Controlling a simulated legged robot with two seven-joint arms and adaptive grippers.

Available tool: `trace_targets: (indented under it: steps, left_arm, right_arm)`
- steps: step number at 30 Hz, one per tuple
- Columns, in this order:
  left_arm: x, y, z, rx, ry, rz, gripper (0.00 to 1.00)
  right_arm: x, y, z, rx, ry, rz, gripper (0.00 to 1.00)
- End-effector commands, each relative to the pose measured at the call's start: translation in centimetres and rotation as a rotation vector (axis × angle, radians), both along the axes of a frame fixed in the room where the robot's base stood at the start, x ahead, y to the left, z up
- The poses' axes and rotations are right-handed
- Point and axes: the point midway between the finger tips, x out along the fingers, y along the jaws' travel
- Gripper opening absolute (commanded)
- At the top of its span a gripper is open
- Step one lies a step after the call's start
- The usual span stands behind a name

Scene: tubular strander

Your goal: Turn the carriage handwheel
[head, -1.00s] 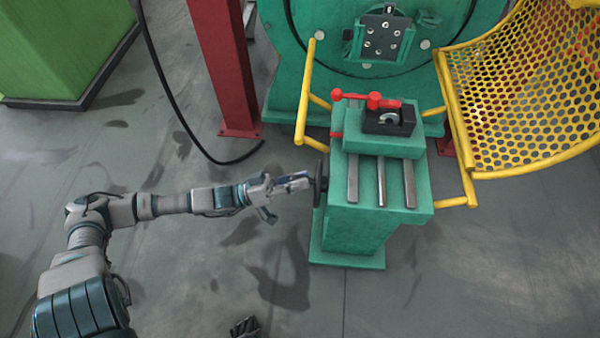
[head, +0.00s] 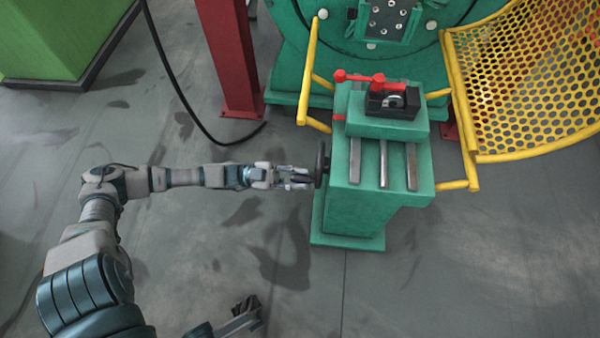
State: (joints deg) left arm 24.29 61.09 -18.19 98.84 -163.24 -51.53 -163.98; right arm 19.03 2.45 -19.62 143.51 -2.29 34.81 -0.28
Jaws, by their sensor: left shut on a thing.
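The carriage handwheel (head: 320,164) is a dark wheel seen nearly edge-on, on the left side of the green carriage stand (head: 370,215). My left gripper (head: 303,181) is at the wheel's left face, its fingers pointing right. It is shut on a part of the handwheel, probably its grip, which the fingers mostly hide. My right gripper (head: 248,308) shows only partly at the bottom edge, low and away from the stand. Whether its dark fingers are open or shut is unclear.
A red lever (head: 358,77) and a black clamp block (head: 393,101) sit on top of the carriage. A yellow mesh guard (head: 530,80) stands at right. A red post (head: 230,60) and a black cable (head: 178,85) are behind my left arm. The floor in front is clear.

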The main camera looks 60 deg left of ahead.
Motion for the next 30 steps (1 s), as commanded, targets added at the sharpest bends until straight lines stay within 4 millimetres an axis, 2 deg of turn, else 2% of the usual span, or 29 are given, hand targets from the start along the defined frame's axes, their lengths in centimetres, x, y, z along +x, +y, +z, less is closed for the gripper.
trace_targets:
  steps: [9,25,26,27,28,30]
  left_arm:
    - [-0.04,0.0,-0.91,0.088,-0.064,0.004,0.0]
    - [-0.07,-0.02,-0.97,0.1,-0.076,0.003,0.0]
    - [-0.07,-0.02,-0.97,0.1,-0.076,0.003,0.31]
    - [-0.07,-0.03,-0.95,0.1,-0.077,0.003,0.41]
    - [-0.07,-0.04,-0.92,0.1,-0.077,0.003,0.49]
    - [-0.08,-0.05,-0.86,0.099,-0.079,0.002,0.49]
  right_arm:
    - [0.02,0.0,-0.06,0.0,0.001,0.0,0.4]
    - [0.02,0.01,-0.06,0.0,0.001,0.0,0.4]
    - [0.02,0.01,-0.06,0.0,0.001,0.0,0.4]
    - [0.02,0.01,-0.06,0.0,0.001,0.0,0.4]
    - [0.02,0.01,-0.06,0.0,0.001,0.0,0.4]
    - [0.02,0.01,-0.05,0.0,0.001,0.0,0.4]
